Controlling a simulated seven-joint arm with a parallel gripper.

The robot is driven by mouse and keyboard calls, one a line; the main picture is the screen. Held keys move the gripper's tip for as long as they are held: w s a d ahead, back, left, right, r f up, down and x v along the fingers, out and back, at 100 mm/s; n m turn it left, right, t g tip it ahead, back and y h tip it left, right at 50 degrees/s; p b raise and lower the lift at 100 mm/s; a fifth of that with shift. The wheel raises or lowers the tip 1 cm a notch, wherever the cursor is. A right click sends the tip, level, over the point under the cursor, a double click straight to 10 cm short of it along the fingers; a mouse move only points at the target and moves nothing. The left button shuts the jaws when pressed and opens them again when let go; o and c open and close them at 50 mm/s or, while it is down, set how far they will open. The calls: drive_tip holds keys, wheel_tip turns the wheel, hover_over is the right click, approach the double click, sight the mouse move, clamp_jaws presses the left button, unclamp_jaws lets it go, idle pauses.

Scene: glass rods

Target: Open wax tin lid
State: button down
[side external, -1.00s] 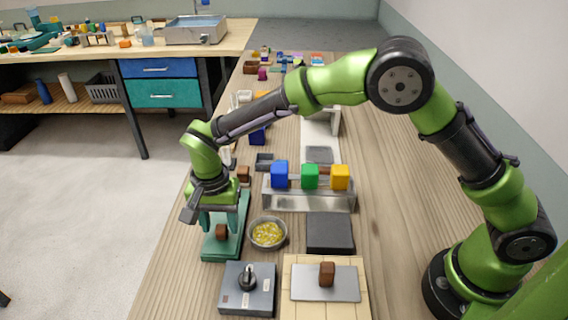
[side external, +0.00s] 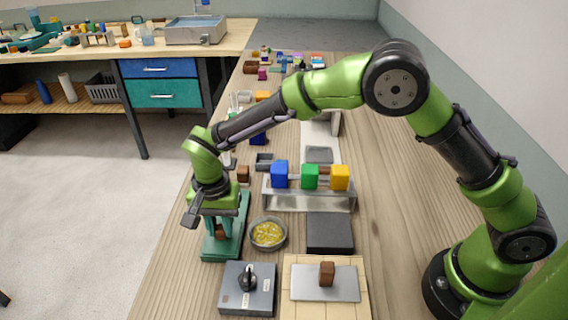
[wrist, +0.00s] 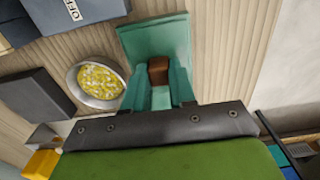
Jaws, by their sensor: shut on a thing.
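My gripper (side external: 220,226) is at the left edge of the bench, pointing down over a teal stand (side external: 240,225). Its fingers are shut on a brown block-shaped handle (wrist: 158,70), which shows between two teal prongs in the wrist view. What lies under the handle is mostly hidden, so I cannot tell whether it is raised. No tin is clearly marked as the wax tin. A round metal bowl (side external: 267,234) of yellow pellets stands open just right of the stand; it also shows in the wrist view (wrist: 98,82).
A grey box with a black knob (side external: 247,284) stands in front. A metal plate with a brown handle (side external: 326,282) lies on a tan board. A dark square block (side external: 329,232) and a metal rack (side external: 310,198) with blue, green and yellow cubes stand to the right.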

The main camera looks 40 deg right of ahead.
drive_tip(key=w+d, duration=0.5)
drive_tip(key=shift+w+d, duration=0.3)
drive_tip(key=shift+w, duration=0.05)
drive_tip(key=c, duration=0.9)
unclamp_jaws()
wheel_tip(320, 180, up, 17)
